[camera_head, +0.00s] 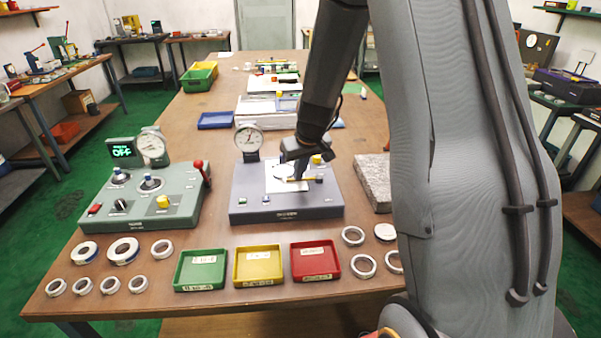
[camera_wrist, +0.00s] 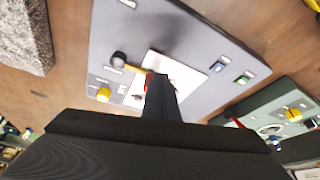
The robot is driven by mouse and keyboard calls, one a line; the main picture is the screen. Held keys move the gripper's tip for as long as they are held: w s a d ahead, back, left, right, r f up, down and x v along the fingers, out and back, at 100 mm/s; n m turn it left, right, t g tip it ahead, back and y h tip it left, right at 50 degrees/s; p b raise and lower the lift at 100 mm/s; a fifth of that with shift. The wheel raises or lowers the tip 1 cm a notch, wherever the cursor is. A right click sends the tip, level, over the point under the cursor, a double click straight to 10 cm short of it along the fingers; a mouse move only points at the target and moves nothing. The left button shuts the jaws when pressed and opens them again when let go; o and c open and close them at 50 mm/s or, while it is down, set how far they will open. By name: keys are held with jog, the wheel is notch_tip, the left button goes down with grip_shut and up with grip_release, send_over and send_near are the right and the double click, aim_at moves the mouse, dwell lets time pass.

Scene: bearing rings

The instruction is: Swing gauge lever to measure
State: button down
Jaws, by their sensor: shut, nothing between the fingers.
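The grey-blue gauge block (camera_head: 287,208) stands mid-table, with a white plate (camera_head: 278,181) on top and a round dial (camera_head: 248,139) behind. A brass-coloured lever with a dark knob (camera_head: 319,179) lies across its top; the knob also shows in the wrist view (camera_wrist: 118,59). My gripper (camera_head: 299,181) points down at the plate, shut and empty, with its tips close to the lever's inner end. In the wrist view my gripper (camera_wrist: 153,77) hides that end and part of the plate. I cannot tell whether it touches the lever.
A green device (camera_head: 140,203) with a red-knobbed lever (camera_head: 200,168) and dial stands left. Green (camera_head: 201,270), yellow (camera_head: 259,266) and red (camera_head: 315,261) trays line the front. Several rings lie either side of them. A stone slab (camera_head: 374,180) stands right of the block.

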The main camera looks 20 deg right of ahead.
jog(key=s, duration=0.1)
jog(key=s+b, duration=0.1)
jog(key=s, duration=0.1)
jog(key=shift+s+a+f, duration=0.15)
jog(key=shift+s+a, duration=0.1)
jog(key=shift+a, duration=0.15)
jog(key=a+v, duration=0.1)
jog(key=v, duration=0.9)
jog(key=shift+a, duration=0.2)
